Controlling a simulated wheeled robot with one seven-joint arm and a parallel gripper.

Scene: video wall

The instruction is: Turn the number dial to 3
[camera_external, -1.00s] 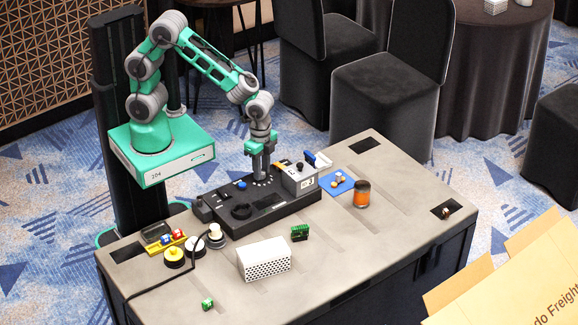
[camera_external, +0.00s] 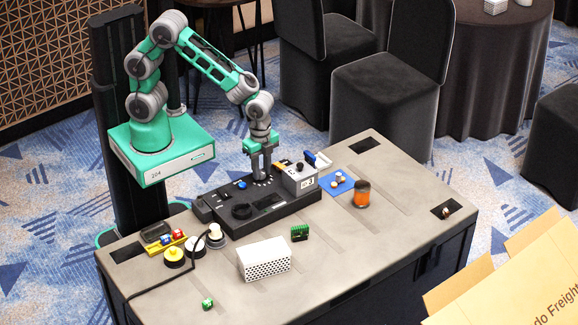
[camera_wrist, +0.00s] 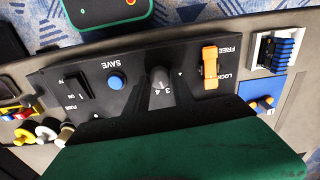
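In the external view my gripper (camera_external: 262,174) points down at the panel's back edge and hides the dial. I cannot tell whether the fingers touch the knob.
On the panel are a blue SAVE button (camera_wrist: 117,81), a black fuse switch (camera_wrist: 77,89) and an orange FREE/LOCK lever (camera_wrist: 209,67) near the dial. A grey box (camera_external: 299,180) stands right of my gripper. A white perforated box (camera_external: 264,259) lies in front.

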